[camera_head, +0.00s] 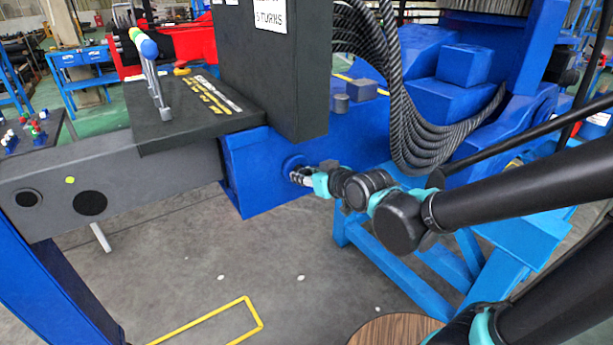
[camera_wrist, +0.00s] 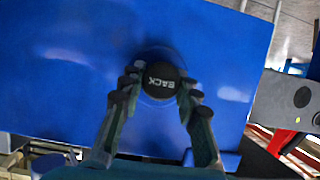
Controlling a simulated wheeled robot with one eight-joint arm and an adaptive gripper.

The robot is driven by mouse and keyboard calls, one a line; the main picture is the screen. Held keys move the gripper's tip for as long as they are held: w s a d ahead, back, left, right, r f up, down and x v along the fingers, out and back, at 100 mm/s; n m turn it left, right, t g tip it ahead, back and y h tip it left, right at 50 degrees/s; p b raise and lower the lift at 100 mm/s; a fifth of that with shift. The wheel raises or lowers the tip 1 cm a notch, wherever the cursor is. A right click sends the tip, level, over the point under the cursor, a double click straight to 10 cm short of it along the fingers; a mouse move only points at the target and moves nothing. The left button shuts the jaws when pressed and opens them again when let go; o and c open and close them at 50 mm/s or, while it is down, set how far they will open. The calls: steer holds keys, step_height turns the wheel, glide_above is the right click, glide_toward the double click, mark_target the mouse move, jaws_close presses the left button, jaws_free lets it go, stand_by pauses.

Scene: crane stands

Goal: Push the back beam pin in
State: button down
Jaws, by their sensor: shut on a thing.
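The back beam pin (camera_wrist: 160,80) has a dark round head with white lettering that reads "BACK" in the wrist view. It sits in a round boss on the blue beam face (camera_wrist: 80,50). My gripper (camera_wrist: 158,92) has its two fingers on either side of the pin head, shut on it. In the head view my gripper (camera_head: 300,176) reaches the blue beam (camera_head: 250,165) from the right. The pin is mostly hidden there by the fingers, and how deep it sits cannot be told.
A grey beam (camera_head: 130,185) with dark round holes runs left from the blue beam. A dark box (camera_head: 275,75) stands above. Black cables (camera_head: 420,130) hang to the right of my gripper, over a blue frame (camera_head: 430,255). The floor (camera_head: 200,280) below is mostly clear.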

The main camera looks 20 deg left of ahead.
steer(key=c, duration=1.1)
jaws_free()
steer(key=shift+a, duration=0.1)
steer(key=shift+v, duration=6)
steer(key=w+d+f+m+h, duration=0.3)
steer(key=w+d+f+h, duration=0.15)
steer(key=d+f, duration=0.3)
steer(key=s+d+f+m+g+h, duration=0.1)
steer(key=d+f+m+h, duration=0.1)
steer(key=d+f, duration=0.2)
steer(key=s+d+f+m+g+h, duration=0.1)
steer(key=d+f, duration=0.3)
steer(key=d, duration=0.7)
steer(key=s+d+f+m+g+h, duration=0.1)
steer(key=d+f+m+g+h, duration=0.1)
steer(key=d, duration=0.6)
steer(key=shift+s+d+f+m+g+h, duration=0.15)
steer(key=shift+s+f+m+h, duration=0.1)
steer(key=shift+f+m, duration=0.4)
steer(key=shift+s+a+f+m+g+h, duration=0.1)
steer(key=shift+f+m+g+h, duration=0.2)
steer(key=shift+f, duration=0.55)
